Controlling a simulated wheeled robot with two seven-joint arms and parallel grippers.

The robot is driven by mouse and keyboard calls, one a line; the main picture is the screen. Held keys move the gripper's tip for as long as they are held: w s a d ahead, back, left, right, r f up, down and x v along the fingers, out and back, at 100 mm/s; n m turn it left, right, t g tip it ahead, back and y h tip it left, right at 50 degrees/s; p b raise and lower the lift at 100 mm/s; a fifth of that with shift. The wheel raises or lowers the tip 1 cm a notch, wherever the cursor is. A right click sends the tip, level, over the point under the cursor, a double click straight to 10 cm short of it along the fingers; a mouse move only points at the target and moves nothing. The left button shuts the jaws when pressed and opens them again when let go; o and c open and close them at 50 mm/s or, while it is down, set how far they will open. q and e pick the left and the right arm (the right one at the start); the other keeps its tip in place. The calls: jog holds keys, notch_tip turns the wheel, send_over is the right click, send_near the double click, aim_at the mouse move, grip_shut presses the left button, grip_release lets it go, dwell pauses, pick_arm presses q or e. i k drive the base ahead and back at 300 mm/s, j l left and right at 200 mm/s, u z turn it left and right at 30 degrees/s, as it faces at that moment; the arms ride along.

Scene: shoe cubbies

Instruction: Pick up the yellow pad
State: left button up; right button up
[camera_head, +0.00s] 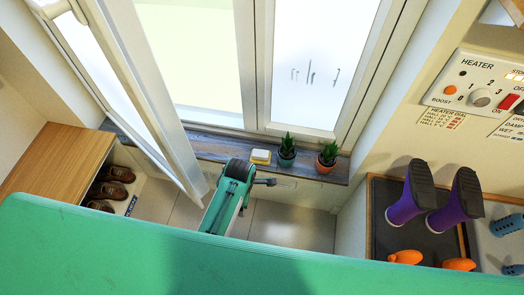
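The yellow pad (261,157) lies on the dark window sill (212,148). It is a small block with a yellow top and a paler lower part, left of two potted plants. One green and black arm of mine reaches up from the lower middle, leaning right, and seems to be my left. Its small dark gripper (272,182) points right, in front of the sill and a little below the pad in the picture, apart from it. Its fingers are too small to read. My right gripper is not in view.
A dark-potted plant (287,151) and an orange-potted plant (327,158) stand right of the pad. An open window sash (150,95) slants in at the left. Brown shoes (112,187) sit under a wooden bench top (58,165).

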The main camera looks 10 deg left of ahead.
aim_at(260, 156)
jog(key=i, duration=0.85)
